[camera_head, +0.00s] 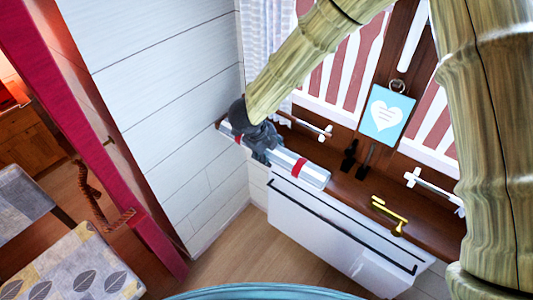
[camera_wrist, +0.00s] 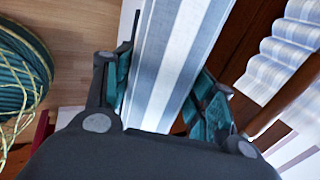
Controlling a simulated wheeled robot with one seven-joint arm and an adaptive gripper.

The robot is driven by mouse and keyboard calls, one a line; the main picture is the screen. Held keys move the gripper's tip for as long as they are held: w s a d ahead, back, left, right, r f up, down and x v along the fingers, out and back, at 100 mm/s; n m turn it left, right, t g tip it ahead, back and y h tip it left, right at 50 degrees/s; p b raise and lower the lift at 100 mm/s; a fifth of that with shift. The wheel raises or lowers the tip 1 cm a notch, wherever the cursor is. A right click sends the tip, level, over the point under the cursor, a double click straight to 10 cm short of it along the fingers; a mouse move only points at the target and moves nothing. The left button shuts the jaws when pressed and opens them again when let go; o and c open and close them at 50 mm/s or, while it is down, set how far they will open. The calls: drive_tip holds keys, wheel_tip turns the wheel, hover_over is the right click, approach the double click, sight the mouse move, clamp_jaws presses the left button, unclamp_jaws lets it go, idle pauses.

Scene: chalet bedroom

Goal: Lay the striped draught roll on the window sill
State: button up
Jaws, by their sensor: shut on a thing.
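The striped draught roll (camera_head: 297,168) is long, pale blue and white, with red bands near its ends. My gripper (camera_head: 264,150) is shut on it near the middle, its dark fingers around the roll. In the wrist view the roll (camera_wrist: 175,50) runs lengthwise between the two teal-padded fingers (camera_wrist: 165,90). The brown wooden window sill (camera_head: 345,192) runs below the window. The roll lies roughly along the sill's left part, overlapping its front edge in the head view. I cannot tell whether it touches the sill. My gripper hides part of the roll.
Two dark upright items (camera_head: 349,159) and a brass fitting (camera_head: 389,214) are on or by the sill. A blue heart card (camera_head: 387,115) hangs at the window. A white radiator (camera_head: 335,235) is below. A curtain (camera_head: 265,35) hangs at left, beside the white plank wall (camera_head: 165,80).

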drive_tip(key=shift+w+d+f, duration=0.1)
drive_tip(key=shift+w+d, duration=0.45)
drive_tip(key=shift+w, duration=0.25)
drive_tip(key=shift+w+d+f+p, duration=0.3)
drive_tip(key=shift+w+d, duration=0.35)
drive_tip(key=shift+w, duration=0.25)
drive_tip(key=shift+w+d+f+p, duration=0.2)
drive_tip(key=shift+w+d+p, duration=0.1)
drive_tip(key=shift+w+d, duration=0.45)
drive_tip(key=shift+w+a, duration=0.1)
drive_tip(key=shift+w, duration=0.05)
drive_tip(key=o, duration=1.4)
